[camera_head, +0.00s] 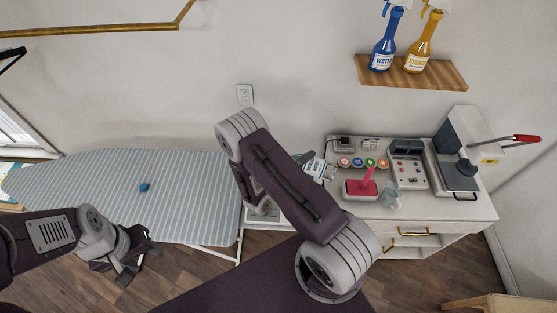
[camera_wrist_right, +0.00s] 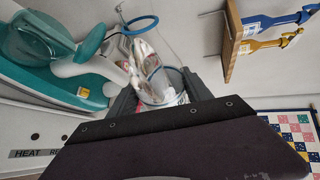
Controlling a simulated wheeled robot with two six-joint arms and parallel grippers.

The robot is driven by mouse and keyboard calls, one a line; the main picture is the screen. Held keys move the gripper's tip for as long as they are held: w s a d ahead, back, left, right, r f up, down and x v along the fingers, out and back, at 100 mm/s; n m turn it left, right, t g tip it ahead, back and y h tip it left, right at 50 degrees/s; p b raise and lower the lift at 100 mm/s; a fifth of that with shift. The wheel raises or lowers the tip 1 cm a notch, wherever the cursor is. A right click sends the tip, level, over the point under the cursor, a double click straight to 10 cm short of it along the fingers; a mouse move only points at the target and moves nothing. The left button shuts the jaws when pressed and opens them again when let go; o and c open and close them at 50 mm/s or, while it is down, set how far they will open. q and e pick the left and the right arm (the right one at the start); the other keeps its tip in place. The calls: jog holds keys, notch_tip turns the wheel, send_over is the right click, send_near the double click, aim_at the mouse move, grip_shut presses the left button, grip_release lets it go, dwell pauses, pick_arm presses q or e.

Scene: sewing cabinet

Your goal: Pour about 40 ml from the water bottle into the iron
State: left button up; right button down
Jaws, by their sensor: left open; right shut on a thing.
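A clear bottle (camera_wrist_right: 152,72) with a blue ring (camera_wrist_right: 138,24) at its far end is between the fingers of my right gripper (camera_wrist_right: 158,94) in the right wrist view. That gripper is shut on it. The teal and white iron (camera_wrist_right: 60,82) lies just left of the bottle, which overlaps its edge in the picture. I cannot tell whether they touch or whether water flows. In the head view my right arm hides most of this area. My left gripper (camera_head: 142,262) is open and empty in front of the ironing board.
The striped ironing board (camera_head: 185,190) is at the left with a small blue thing (camera_head: 144,187) on it. The white cabinet (camera_head: 455,208) carries a red-handled tool (camera_head: 362,187), a clear cup (camera_head: 391,197) and a press (camera_head: 455,150). Spray bottles stand on a wall shelf (camera_head: 440,80).

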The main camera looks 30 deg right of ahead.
jog(key=shift+s+r, duration=0.1)
jog(key=shift+r, duration=0.15)
jog(key=shift+s+d, duration=0.25)
jog(key=shift+d, duration=0.05)
dwell(0.6)
jog(key=shift+r+n, duration=0.2)
jog(key=shift+n, duration=0.1)
dwell(1.5)
jog(key=shift+f, duration=0.2)
jog(key=shift+s+f+m+y, duration=0.15)
jog(key=shift+m+y, duration=0.25)
jog(key=shift+m, duration=0.4)
jog(key=shift+a+f+m+t+y+p, duration=0.15)
jog(key=shift+m+t+y+p, duration=0.2)
jog(key=shift+m, duration=0.35)
jog(key=shift+w+y, duration=0.2)
jog(key=shift+y, duration=0.05)
jog(key=shift+w+a+m+t, duration=0.25)
jog(key=shift+a+m+t, duration=0.1)
jog(key=shift+m, duration=0.35)
jog(key=shift+d, duration=0.1)
